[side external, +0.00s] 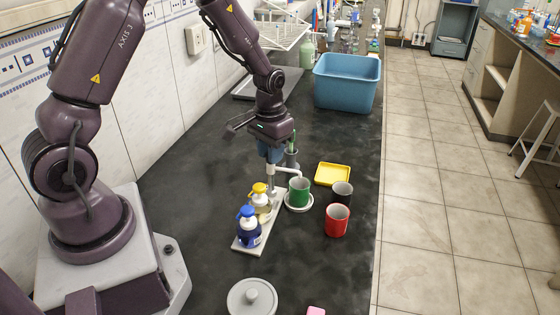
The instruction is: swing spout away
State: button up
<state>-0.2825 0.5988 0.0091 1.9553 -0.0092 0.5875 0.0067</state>
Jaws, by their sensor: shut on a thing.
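The white spout (287,170) sits on a short upright post on a pale base plate (243,243). It reaches to the right, over the rim of a green mug (299,192) on a white round dish (298,208). My gripper (271,162) points down at the top of the post, at the spout's left end, and is shut there. The fingertips and the exact contact are small and partly hidden. Two pump bottles stand on the base plate, one with a yellow top (260,201) and one with a blue top (248,228).
A grey cylinder (292,160) with something green stands close behind the spout. A black mug (342,192), a red mug (336,221) and a yellow tray (332,174) are to the right. A blue tub (346,84) stands farther back. A grey lidded pot (252,297) is in front.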

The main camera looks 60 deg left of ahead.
jog(key=n, duration=0.5)
jog(key=shift+n, duration=0.3)
jog(key=n, duration=0.3)
jog(key=shift+n, duration=1.5)
jog(key=shift+n, duration=1.1)
jog(key=n, duration=0.3)
jog(key=shift+n, duration=0.4)
jog(key=o, duration=1.3)
